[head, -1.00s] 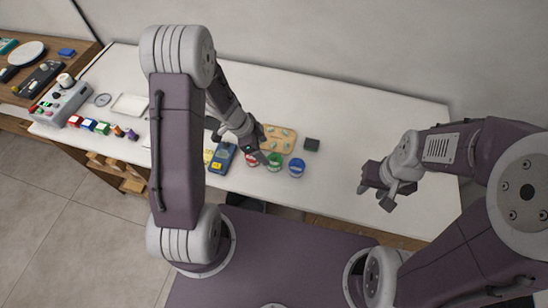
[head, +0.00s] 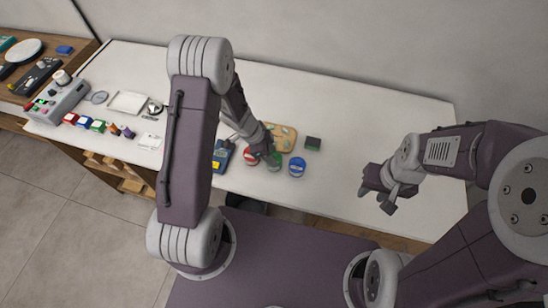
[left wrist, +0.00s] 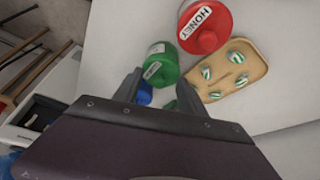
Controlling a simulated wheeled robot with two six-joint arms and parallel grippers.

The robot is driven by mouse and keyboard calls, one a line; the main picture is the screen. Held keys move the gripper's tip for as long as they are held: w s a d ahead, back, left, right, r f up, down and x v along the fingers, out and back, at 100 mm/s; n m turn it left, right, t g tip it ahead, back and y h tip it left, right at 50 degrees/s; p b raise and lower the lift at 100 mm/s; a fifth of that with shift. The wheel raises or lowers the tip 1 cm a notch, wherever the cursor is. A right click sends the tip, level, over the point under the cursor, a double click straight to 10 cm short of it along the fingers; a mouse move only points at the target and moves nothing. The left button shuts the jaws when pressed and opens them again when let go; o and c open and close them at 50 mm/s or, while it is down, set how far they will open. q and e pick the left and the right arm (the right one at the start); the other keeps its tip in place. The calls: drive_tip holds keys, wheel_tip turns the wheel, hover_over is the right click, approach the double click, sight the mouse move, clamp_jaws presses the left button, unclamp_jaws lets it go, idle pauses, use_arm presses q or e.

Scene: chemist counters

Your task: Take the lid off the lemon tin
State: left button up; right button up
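Three tins stand in a row near the counter's front edge: red (head: 249,155), green (head: 273,162) and blue (head: 297,166). In the left wrist view the red tin (left wrist: 205,27) reads HONEY. The green tin (left wrist: 161,64) has a white label too small to read, and the blue one (left wrist: 145,95) is mostly hidden behind a finger. I cannot tell which is the lemon tin. My left gripper (head: 262,150) is over the red and green tins; in the wrist view its fingers (left wrist: 160,88) are apart and empty. My right gripper (head: 378,192) is open and empty above the counter's right part.
A blue device (head: 221,156) is left of the tins. The counter's right side is clear.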

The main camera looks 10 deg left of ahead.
use_arm(q)
drive_tip(key=shift+c, duration=1.1)
drive_tip(key=shift+w, duration=0.1)
drive_tip(key=shift+r, duration=0.3)
wheel_tip(320, 180, up, 14)
drive_tip(key=p, duration=0.8)
wheel_tip(320, 180, up, 13)
drive_tip(key=p, duration=0.3)
hover_over(272, 155)
drive_tip(key=shift+a+r, duration=0.1)
drive_tip(key=shift+r, duration=0.1)
